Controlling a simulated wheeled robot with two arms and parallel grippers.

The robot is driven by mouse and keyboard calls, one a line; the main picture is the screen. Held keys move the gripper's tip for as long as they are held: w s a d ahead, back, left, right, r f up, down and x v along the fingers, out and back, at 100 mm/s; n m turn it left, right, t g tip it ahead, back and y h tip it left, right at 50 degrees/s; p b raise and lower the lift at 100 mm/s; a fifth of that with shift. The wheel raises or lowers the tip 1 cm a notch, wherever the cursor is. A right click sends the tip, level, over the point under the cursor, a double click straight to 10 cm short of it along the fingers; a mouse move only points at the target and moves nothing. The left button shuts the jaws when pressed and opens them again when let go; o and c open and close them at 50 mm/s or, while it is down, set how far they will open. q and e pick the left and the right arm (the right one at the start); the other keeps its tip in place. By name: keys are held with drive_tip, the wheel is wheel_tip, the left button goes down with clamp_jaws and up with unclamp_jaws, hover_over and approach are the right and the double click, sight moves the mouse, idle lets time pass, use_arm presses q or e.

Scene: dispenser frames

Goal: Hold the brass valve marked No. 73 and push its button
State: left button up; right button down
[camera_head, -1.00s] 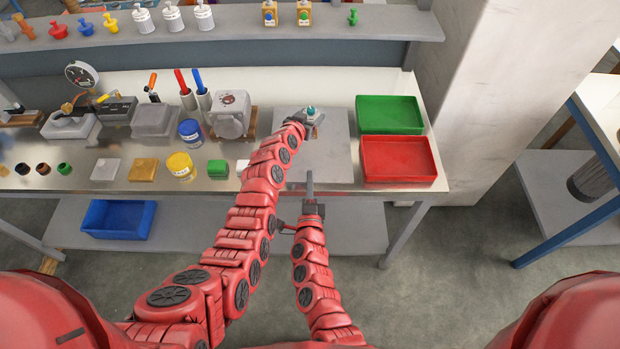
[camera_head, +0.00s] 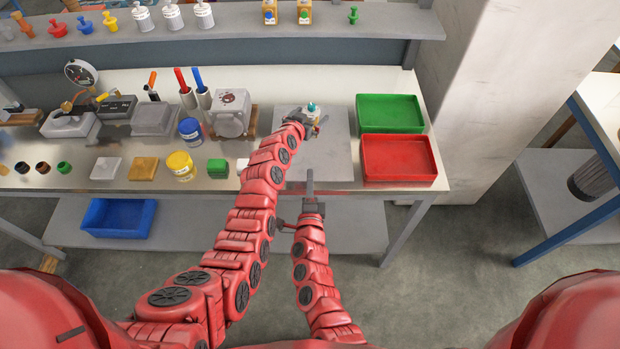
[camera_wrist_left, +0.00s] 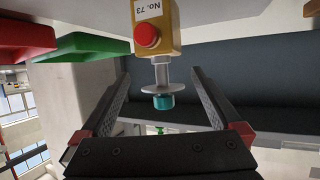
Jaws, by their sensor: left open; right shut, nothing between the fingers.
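The brass valve (camera_wrist_left: 165,28) shows a white No. 73 label and a red button in the left wrist view, which is upside down. A grey stem and disc lead to its teal cap (camera_wrist_left: 163,102). In the head view, the teal cap (camera_head: 311,106) shows at the grey mat's far part, with much of the valve hidden by my gripper. My left gripper (camera_head: 310,117) is open, its fingers (camera_wrist_left: 162,95) on either side of the stem and cap, with gaps visible. My right gripper (camera_head: 310,178) is shut and empty near the mat's front edge.
A green tray (camera_head: 390,98) and a red tray (camera_head: 436,170) stand right of the grey mat (camera_head: 338,150). A white-grey device (camera_head: 232,100) stands to the left.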

use_arm(q)
drive_tip(key=v, duration=1.1)
drive_tip(key=shift+s, duration=0.25)
drive_tip(key=shift+a, duration=0.15)
use_arm(e)
drive_tip(key=shift+d, duration=0.1)
